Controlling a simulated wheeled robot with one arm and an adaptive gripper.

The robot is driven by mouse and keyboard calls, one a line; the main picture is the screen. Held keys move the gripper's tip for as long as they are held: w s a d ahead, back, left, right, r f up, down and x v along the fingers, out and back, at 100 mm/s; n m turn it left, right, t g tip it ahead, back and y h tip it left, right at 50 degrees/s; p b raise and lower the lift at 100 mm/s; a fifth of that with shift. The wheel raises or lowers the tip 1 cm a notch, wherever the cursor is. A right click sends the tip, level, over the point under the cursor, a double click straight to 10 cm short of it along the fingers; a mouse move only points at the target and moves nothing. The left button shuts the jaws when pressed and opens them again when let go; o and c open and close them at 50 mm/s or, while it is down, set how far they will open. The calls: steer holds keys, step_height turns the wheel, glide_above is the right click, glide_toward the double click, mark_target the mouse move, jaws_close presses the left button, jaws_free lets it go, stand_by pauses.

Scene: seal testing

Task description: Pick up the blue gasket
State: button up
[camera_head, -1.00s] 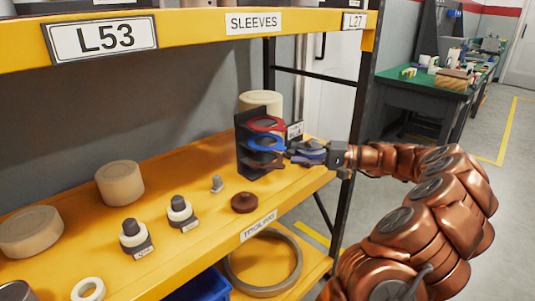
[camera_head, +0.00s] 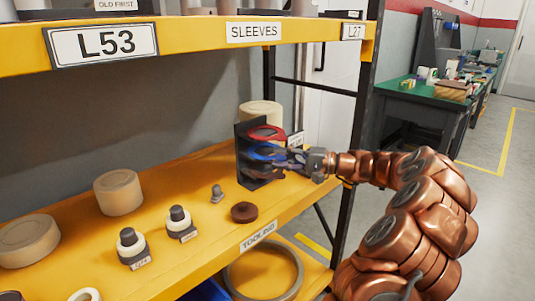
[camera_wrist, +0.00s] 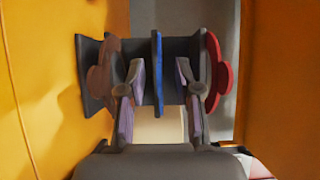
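The blue gasket (camera_head: 262,152) sits in the middle slot of a dark upright rack (camera_head: 243,165) on the yellow shelf. A red gasket (camera_head: 266,133) is above it. In the wrist view the blue gasket (camera_wrist: 158,72) shows edge-on, with the red gasket (camera_wrist: 219,72) to its right and a brown gasket (camera_wrist: 102,75) to its left. My gripper (camera_head: 285,158) is at the rack's open front. In the wrist view its fingers (camera_wrist: 160,68) are spread, one on each side of the blue gasket, with a gap on both sides.
A pale cylinder (camera_head: 262,112) stands behind the rack. The upper shelf (camera_head: 200,35) runs overhead. A rack post (camera_head: 357,130) is close behind my arm.

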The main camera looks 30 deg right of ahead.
jaws_close()
stand_by(0.6)
